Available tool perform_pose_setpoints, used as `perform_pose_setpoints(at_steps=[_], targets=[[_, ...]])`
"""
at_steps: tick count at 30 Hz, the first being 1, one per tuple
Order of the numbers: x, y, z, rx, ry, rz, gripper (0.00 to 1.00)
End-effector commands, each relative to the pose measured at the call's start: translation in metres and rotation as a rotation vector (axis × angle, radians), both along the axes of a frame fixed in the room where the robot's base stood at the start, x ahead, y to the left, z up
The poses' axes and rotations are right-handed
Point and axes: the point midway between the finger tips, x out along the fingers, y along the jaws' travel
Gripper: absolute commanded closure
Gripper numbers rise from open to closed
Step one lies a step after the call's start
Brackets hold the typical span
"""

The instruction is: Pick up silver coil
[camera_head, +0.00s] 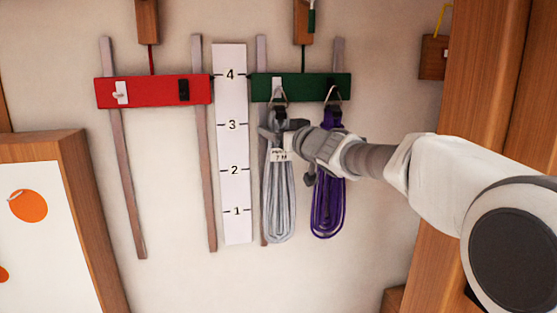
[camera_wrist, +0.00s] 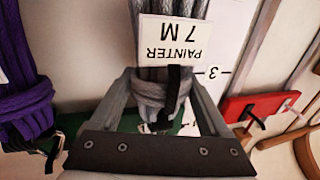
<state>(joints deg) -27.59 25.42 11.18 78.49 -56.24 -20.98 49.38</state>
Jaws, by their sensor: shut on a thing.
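My gripper (camera_head: 281,133) is at the coil's upper end, just above the tag. In the wrist view its fingers (camera_wrist: 162,88) stand on both sides of the wrapped neck of the silver coil and are shut on it. The ring still appears to be at the board; the exact hook contact is partly hidden.
A purple coil (camera_head: 327,210) hangs close to the right, partly behind my wrist. A numbered white scale (camera_head: 232,185) stands just left. The red board (camera_head: 150,92) with two hooks holds no coil. A wooden cabinet (camera_head: 80,150) is at lower left; wooden panels (camera_head: 484,80) stand right.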

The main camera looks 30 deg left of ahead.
Motion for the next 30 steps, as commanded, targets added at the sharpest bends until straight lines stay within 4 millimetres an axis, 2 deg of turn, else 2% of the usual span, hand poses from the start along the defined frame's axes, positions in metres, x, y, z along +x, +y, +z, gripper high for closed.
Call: perform_pose_setpoints(at_steps=[10,16,23,30], targets=[[0.000,-0.001,0.021,0.005,-0.003,0.000,1.00],[-0.011,-0.009,0.017,0.004,-0.004,0.001,1.00],[-0.034,-0.028,0.017,0.003,-0.005,0.000,1.00],[-0.071,-0.060,0.016,0.002,-0.005,-0.002,1.00]])
